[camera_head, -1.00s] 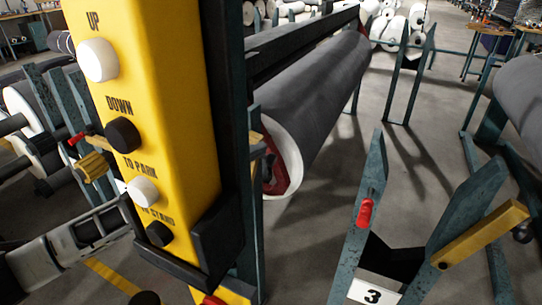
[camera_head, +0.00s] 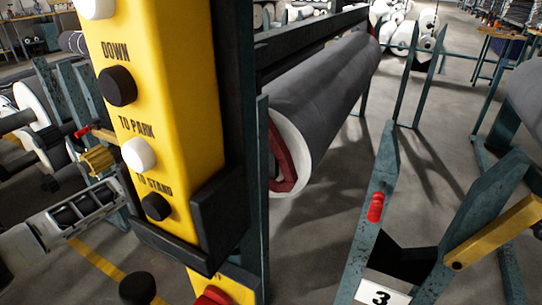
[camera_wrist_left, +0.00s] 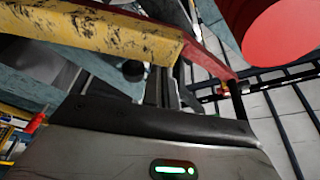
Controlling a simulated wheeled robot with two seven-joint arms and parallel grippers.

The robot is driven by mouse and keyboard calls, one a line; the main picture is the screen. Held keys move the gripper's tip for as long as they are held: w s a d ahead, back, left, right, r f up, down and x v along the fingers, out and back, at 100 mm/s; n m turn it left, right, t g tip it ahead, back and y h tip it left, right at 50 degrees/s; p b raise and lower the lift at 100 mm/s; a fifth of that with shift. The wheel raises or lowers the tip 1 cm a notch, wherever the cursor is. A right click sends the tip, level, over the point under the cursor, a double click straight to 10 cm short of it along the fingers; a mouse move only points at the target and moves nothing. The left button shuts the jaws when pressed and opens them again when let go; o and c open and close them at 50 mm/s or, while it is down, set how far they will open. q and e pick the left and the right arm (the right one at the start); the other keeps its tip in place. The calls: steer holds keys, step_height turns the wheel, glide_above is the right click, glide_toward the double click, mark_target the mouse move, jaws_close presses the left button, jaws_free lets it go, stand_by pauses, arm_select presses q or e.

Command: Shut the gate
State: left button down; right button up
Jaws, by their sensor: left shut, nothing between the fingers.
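A worn yellow bar (camera_wrist_left: 100,30) with a red end part (camera_wrist_left: 212,58), which looks like the gate, crosses the left wrist view above my left gripper. In the head view a short yellow piece (camera_head: 98,159) with a red tip (camera_head: 82,132) shows at the left, beside my left arm. I cannot tell whether it is the same bar. My left gripper (camera_wrist_left: 160,88) is shut and empty, close under the bar; contact is unclear. Its fingertips are hidden behind the control box in the head view. My right gripper is out of view.
A yellow control box (camera_head: 165,110) with black and white knobs stands close in front. A grey roll (camera_head: 325,105) lies behind it. A stand marked 3 (camera_head: 378,297), with a red handle (camera_head: 376,207) and a yellow bar (camera_head: 495,232), is at the right.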

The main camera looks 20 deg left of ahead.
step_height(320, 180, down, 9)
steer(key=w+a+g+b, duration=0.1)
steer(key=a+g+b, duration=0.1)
steer(key=b, duration=0.2)
arm_select(q)
steer(key=a+f+n+t+y+b, duration=0.2)
steer(key=a+f+n+b, duration=0.4)
steer(key=f, duration=0.8)
steer(key=shift+w+a+n+y, duration=0.55)
steer(key=shift+a+n, duration=0.55)
steer(key=shift+n, duration=0.4)
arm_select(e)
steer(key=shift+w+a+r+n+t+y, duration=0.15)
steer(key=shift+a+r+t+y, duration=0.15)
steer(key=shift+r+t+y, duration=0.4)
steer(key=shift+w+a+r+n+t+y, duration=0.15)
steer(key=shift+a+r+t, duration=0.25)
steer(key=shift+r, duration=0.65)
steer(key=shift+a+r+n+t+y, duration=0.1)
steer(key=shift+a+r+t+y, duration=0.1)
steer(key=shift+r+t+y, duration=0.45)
arm_select(q)
steer(key=shift+s, duration=0.1)
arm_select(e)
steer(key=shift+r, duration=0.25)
